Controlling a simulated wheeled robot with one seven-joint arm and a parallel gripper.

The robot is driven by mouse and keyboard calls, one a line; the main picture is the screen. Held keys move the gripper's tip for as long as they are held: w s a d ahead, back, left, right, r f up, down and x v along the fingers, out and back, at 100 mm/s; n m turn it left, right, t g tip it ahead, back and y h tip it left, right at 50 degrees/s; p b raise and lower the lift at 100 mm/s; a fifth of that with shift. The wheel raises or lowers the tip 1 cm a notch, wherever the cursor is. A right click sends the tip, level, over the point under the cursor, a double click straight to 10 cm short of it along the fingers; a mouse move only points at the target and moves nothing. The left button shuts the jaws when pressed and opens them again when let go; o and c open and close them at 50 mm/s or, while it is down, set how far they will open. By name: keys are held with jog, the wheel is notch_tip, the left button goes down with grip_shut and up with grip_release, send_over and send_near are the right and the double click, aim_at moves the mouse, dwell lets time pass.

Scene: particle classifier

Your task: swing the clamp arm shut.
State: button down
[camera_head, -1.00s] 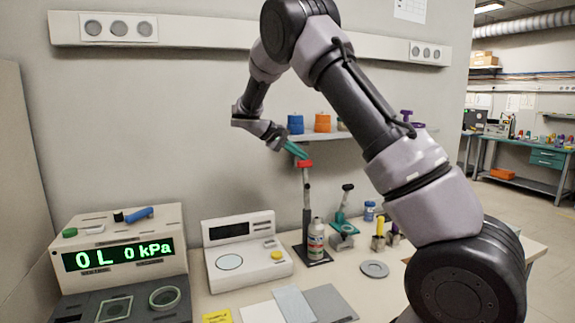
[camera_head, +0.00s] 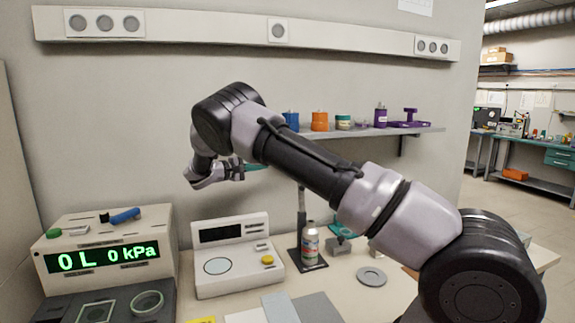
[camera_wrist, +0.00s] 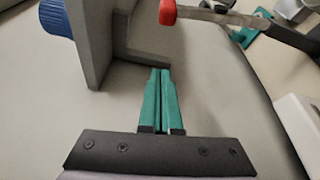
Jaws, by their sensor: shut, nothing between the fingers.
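An upright post (camera_head: 301,210) stands on a dark base plate on the bench, behind a spray can; my arm hides its top in the head view. In the wrist view a red end piece (camera_wrist: 167,12) on a grey rod-like arm (camera_wrist: 225,17) shows at the top, apparently the top of that post. Whether this is the clamp arm I cannot tell for sure. My gripper (camera_wrist: 161,74) has its teal fingers together and empty, apart from the red piece. In the head view my gripper (camera_head: 255,167) is partly hidden behind my own arm.
A wall shelf (camera_head: 375,132) with jars is close behind my gripper; its grey panel (camera_wrist: 95,45) shows in the wrist view. A teal-handled device (camera_head: 340,235), a white scale (camera_head: 238,262) and a pressure display box (camera_head: 108,250) stand on the bench.

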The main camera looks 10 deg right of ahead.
jog(key=shift+d, duration=0.1)
jog(key=r+x, duration=0.1)
jog(key=x, duration=0.9)
jog(key=s, duration=0.4)
jog(key=shift+d+f, duration=0.2)
jog(key=shift+d, duration=0.1)
